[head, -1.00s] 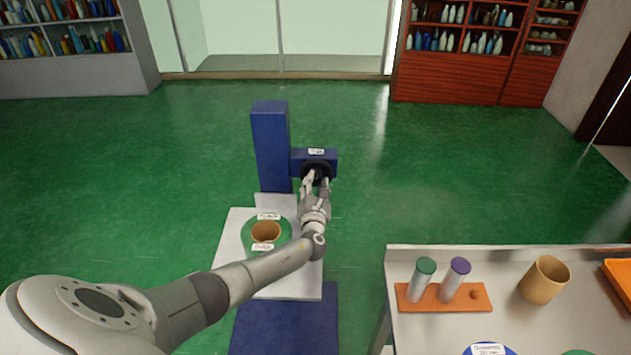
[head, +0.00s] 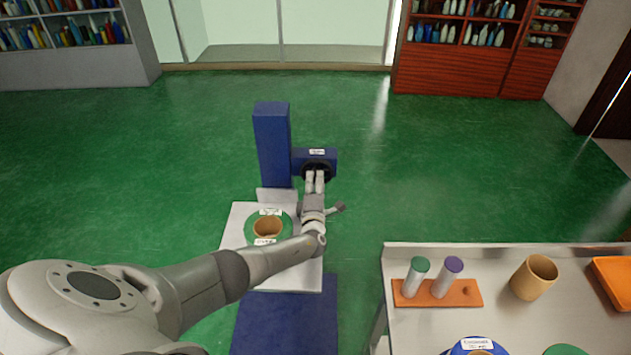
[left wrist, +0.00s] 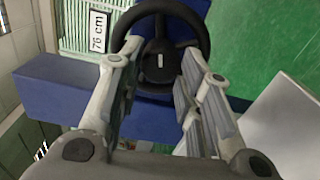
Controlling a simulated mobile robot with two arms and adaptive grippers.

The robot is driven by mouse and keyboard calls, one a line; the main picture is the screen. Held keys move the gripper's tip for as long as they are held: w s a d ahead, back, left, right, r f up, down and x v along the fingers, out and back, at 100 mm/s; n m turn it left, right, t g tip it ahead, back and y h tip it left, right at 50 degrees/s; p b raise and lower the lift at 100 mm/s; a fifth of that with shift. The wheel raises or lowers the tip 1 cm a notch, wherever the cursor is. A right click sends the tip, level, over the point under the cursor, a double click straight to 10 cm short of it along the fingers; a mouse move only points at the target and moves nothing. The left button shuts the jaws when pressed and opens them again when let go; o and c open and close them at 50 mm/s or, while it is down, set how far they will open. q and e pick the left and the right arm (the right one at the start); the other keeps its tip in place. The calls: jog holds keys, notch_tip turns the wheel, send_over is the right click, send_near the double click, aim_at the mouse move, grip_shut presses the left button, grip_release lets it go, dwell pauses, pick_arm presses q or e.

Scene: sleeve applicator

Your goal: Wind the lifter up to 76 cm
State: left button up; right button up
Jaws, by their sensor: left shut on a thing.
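The lifter has a blue column (head: 272,145) and a pale platform (head: 236,222), with a blue side box (head: 331,162). A dark handwheel (head: 328,173) is on the box's near face; the left wrist view shows its black rim (left wrist: 203,42). My left gripper (head: 316,178) is at the wheel, its fingers on either side of the hub and shut on it; the exact contact is partly hidden. My right gripper is not in view.
A brown cup (head: 267,229) stands on a green disc (head: 284,222) on the platform. A bench (head: 400,325) at right carries an orange rack (head: 470,293) with two capped tubes, a tan cup (head: 534,277) and an orange tray (head: 612,275). Green floor is clear around the column.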

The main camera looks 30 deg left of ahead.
pick_arm(q)
jog(key=shift+f+m+p, duration=0.1)
jog(key=shift+m+p, duration=0.35)
jog(key=shift+m, duration=1.05)
jog(key=o, duration=1)
jog(key=shift+s, duration=0.1)
jog(key=v, duration=1.2)
